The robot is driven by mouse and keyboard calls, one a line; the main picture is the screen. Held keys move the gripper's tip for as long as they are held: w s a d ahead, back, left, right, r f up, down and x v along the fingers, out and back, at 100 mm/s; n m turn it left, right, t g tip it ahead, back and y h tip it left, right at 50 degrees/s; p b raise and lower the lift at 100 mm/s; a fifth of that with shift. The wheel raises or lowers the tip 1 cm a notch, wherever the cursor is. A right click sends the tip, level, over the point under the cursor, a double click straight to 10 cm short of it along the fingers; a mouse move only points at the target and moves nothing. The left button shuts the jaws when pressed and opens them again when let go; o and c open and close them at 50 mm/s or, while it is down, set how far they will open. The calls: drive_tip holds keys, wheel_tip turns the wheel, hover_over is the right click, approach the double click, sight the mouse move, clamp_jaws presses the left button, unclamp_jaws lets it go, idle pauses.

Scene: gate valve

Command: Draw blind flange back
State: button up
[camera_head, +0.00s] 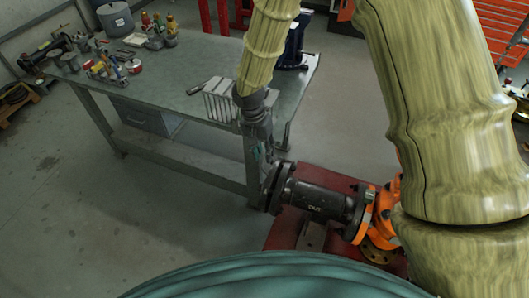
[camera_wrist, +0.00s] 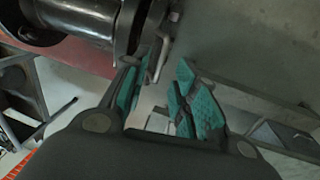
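The black pipe (camera_head: 318,200) marked "OUT" lies level, with dark flange discs at its left end. The outermost disc appears to be the blind flange (camera_head: 270,186), close against the disc behind it. In the wrist view the dark flange discs (camera_wrist: 128,24) show at the top, with a thin bent grey rod (camera_wrist: 164,58) beside them, perhaps a handle. My gripper (camera_head: 264,152) is just above and left of the flange. In the wrist view its teal-padded fingers (camera_wrist: 160,72) stand apart, with the rod seen in the gap. I cannot tell whether either finger touches it.
The pipe joins an orange valve body (camera_head: 383,215) on a red base (camera_head: 285,232). A grey workbench (camera_head: 190,75) with tools and cans stands behind and left of my gripper, its near corner close by. The floor at left is clear.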

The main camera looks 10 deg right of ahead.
drive_tip(key=shift+s+d+f, duration=0.15)
drive_tip(key=shift+f, duration=0.85)
clamp_jaws()
